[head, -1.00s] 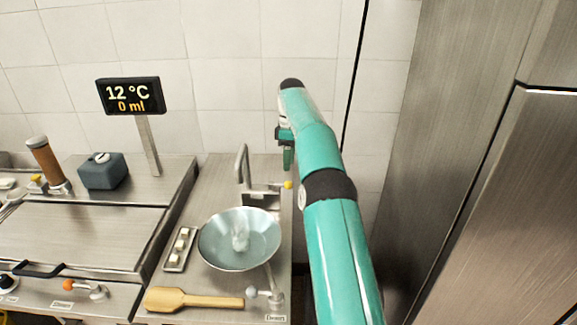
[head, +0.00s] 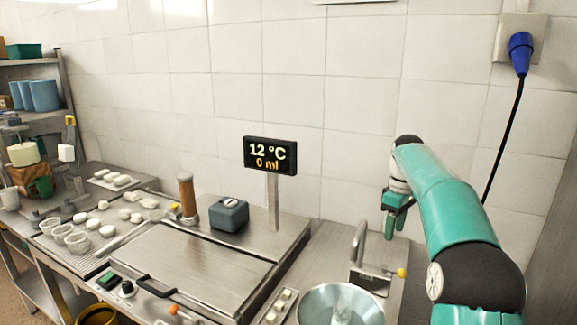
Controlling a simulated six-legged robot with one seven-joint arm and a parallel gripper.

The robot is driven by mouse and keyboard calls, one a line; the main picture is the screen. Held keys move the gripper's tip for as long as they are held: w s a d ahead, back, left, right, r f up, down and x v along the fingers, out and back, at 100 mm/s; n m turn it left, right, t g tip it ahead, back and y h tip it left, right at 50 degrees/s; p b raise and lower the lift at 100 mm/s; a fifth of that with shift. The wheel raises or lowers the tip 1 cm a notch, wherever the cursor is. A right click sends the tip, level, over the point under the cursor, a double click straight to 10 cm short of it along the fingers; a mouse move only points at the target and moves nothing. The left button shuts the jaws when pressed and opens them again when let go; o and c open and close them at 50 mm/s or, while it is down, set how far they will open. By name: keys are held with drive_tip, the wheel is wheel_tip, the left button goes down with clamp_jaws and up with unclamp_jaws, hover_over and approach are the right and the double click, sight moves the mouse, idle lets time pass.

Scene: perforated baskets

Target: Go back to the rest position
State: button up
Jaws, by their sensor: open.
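My arm is teal with black joints and rises on the right side of the head view. My gripper (head: 391,226) hangs at its end, small and dark green, pointing down in front of the tiled wall. It is open, and I see nothing between its fingers. It is above the back of the counter, to the right of the tap (head: 358,243) and apart from it. The exact gap between the fingers is too small to make out.
A metal bowl (head: 312,300) sits below the tap, cut by the lower edge. A display (head: 270,155) reads 12 °C and 0 ml. Left of it are a grey-blue box (head: 229,214), a brown cylinder (head: 187,194), and a tray area with white pieces and cups. Shelves (head: 64,100) stand far left.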

drive_tip(key=s+a+r+m+t, duration=0.1)
drive_tip(key=s+a+r, duration=0.15)
drive_tip(key=s, duration=0.35)
drive_tip(key=s+a+r+m+t+h, duration=0.1)
drive_tip(key=s+a+r+m, duration=0.1)
drive_tip(key=s+a, duration=0.3)
drive_tip(key=s+a+r+m+t, duration=0.1)
drive_tip(key=s+a+r, duration=0.15)
drive_tip(key=s, duration=0.55)
drive_tip(key=s+a+f+m+t, duration=0.1)
drive_tip(key=s+f, duration=0.3)
drive_tip(key=s, duration=0.5)
drive_tip(key=s+a+f+m+t, duration=0.2)
drive_tip(key=s+f, duration=0.3)
drive_tip(key=s, duration=0.4)
drive_tip(key=shift+f+m+y, duration=0.2)
drive_tip(key=shift+m+y, duration=0.1)
drive_tip(key=shift+m, duration=0.6)
